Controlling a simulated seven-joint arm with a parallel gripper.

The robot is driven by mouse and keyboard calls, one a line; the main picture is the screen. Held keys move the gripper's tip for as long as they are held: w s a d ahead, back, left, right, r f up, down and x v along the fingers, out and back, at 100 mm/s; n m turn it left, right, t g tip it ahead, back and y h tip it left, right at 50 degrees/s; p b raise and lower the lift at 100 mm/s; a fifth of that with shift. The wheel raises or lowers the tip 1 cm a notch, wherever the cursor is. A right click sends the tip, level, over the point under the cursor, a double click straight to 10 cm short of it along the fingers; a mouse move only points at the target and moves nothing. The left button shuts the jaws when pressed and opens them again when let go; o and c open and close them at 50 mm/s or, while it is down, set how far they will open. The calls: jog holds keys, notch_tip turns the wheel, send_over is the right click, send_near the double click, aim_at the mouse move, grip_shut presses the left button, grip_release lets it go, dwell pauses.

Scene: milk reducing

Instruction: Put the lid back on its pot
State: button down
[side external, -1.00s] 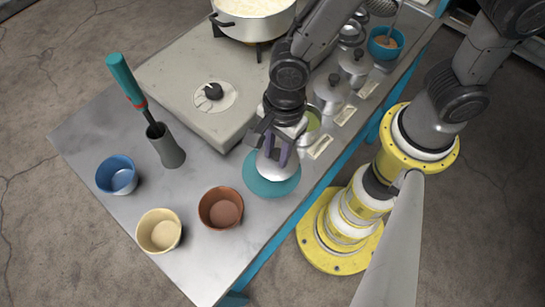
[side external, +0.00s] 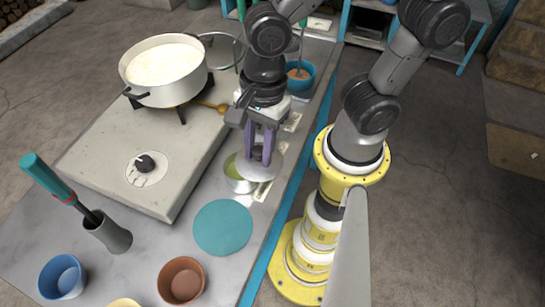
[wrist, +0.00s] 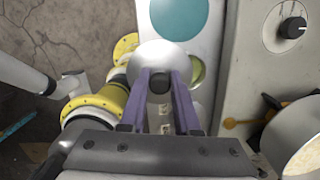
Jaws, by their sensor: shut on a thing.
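My gripper (side external: 259,157) is shut on the dark knob of a shiny metal lid (side external: 270,168). In the wrist view, my gripper (wrist: 160,76) has its two purple fingers on either side of the knob, with the domed lid (wrist: 160,53) beyond.
A round teal mat (side external: 222,227) lies bare in front of the pot. A stove (side external: 130,165) with a large white-filled pan (side external: 165,75) stands left. A utensil holder (side external: 108,235), blue cup (side external: 62,277) and brown cup (side external: 181,281) are at the front. A teal bowl (side external: 300,77) stands behind.

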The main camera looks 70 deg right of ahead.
jog(key=w+d+m, duration=0.3)
jog(key=w, duration=0.3)
notch_tip(320, 180, down, 7)
jog(key=shift+a, duration=0.15)
dwell(0.3)
jog(key=shift+f, duration=0.65)
dwell(0.4)
jog(key=c, duration=0.5)
grip_release()
jog(key=shift+c, duration=0.2)
notch_tip(320, 180, up, 14)
jog(key=d, duration=0.1)
jog(key=shift+s+d+f, duration=0.15)
jog(key=shift+s+d, duration=0.15)
